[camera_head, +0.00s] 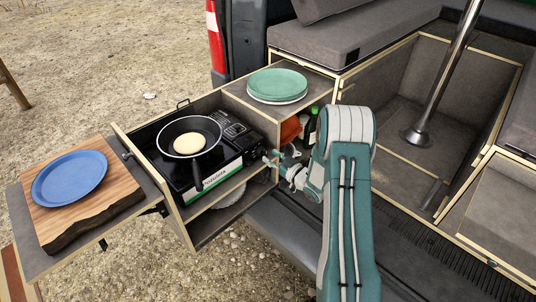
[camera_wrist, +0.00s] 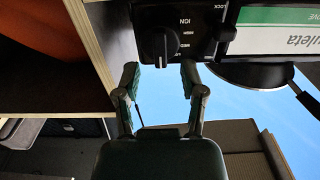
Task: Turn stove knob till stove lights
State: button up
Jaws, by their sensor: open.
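The black stove knob (camera_wrist: 158,46) shows in the wrist view on a dark panel marked IGN. My gripper (camera_wrist: 160,80) is open, its two fingers apart on either side of the knob's line, with the tips just short of the knob. In the head view my gripper (camera_head: 272,160) is at the right end of the stove's front, and the knob cannot be made out there. The black portable stove (camera_head: 236,131) has a green and white label and sits in the pull-out drawer. No flame is visible.
A frying pan (camera_head: 164,139) with a pancake (camera_head: 189,144) sits on the stove, its handle pointing to the front. A blue plate (camera_head: 70,178) lies on a wooden board (camera_head: 75,224) at left. Green plates (camera_head: 277,83) stand on the cabinet top. The wooden cabinet edge (camera_wrist: 92,45) is close beside my gripper.

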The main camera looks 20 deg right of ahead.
jog(key=shift+x, duration=1.1)
grip_shut()
